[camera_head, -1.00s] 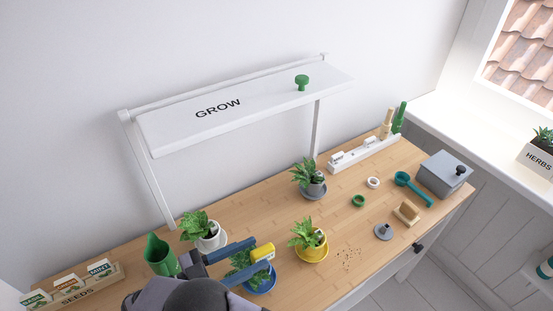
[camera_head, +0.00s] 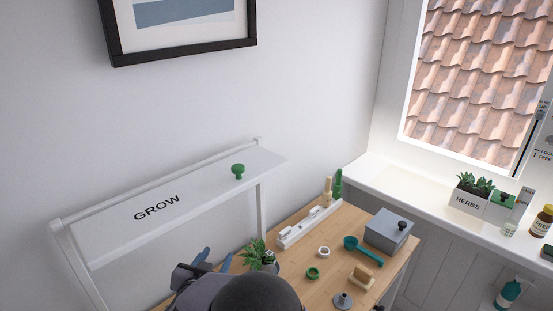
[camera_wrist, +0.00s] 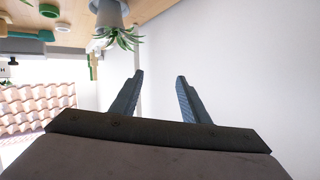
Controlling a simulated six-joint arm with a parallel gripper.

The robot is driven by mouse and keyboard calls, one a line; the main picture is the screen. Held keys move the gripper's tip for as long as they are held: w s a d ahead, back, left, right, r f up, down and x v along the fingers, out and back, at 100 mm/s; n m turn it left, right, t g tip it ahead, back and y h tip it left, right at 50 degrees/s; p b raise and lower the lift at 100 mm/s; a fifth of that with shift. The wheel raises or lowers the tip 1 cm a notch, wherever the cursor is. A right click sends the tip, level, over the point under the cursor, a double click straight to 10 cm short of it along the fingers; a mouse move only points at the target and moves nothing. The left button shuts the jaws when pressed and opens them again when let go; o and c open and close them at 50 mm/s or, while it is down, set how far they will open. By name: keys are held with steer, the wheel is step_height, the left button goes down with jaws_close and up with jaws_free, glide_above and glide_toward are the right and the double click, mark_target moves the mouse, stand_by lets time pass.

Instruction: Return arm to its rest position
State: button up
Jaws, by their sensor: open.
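My gripper (camera_wrist: 158,95) is open in the wrist view, with two blue-grey fingers apart and nothing between them. In the head view my gripper (camera_head: 215,258) shows only in part at the lower edge, with my dark arm in front of it. A potted plant in a grey pot (camera_head: 268,266) stands just right of the fingers in the head view, partly hidden by my arm. The plant (camera_wrist: 122,37) also shows upside down at the top of the wrist view, apart from the fingers.
The white GROW shelf (camera_head: 170,208) with a green knob (camera_head: 238,171) stands at left. On the desk are a white rail (camera_head: 310,226), a grey box (camera_head: 388,231), a teal scoop (camera_head: 364,250) and small rings. A windowsill (camera_head: 420,190) with a HERBS planter (camera_head: 468,200) is at right.

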steer(key=s+d+n+g+y, duration=0.35)
steer(key=d+g, duration=0.25)
steer(key=d, duration=0.6)
steer(key=s+d+f+g+h, duration=0.1)
steer(key=s+d+g, duration=0.3)
steer(key=s+d, duration=0.5)
steer(key=s+d+f+g+h, duration=0.1)
steer(key=s+d+f+g, duration=0.2)
steer(key=s+d, duration=0.7)
steer(key=s, duration=0.4)
steer(key=shift+g, duration=0.4)
steer(key=shift+f+m, duration=0.15)
steer(key=shift+m, duration=0.1)
step_height(320, 180, down, 31)
steer(key=b, duration=3)
steer(key=shift+r, duration=0.2)
